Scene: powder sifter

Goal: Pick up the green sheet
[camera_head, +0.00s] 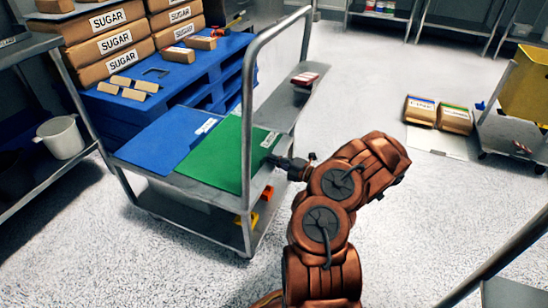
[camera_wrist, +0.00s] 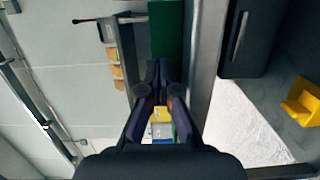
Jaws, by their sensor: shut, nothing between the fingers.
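The green sheet (camera_head: 218,158) lies flat on the top shelf of a metal cart, beside a blue sheet (camera_head: 160,138). A small white label is at its far right part. In the wrist view the green sheet (camera_wrist: 166,28) shows as a narrow strip beyond the fingertips. My gripper (camera_head: 270,159) is at the right edge of the cart top, close to the sheet's right edge. Its fingers (camera_wrist: 158,66) are closed together and empty. I cannot tell whether the fingertips touch the sheet.
The cart's metal frame (camera_head: 247,125) rises beside my gripper. Behind are a blue pallet (camera_head: 212,72) with sugar boxes (camera_head: 118,40). A rack with a white pot (camera_head: 61,137) is at left. Boxes (camera_head: 420,110) lie on the floor at right.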

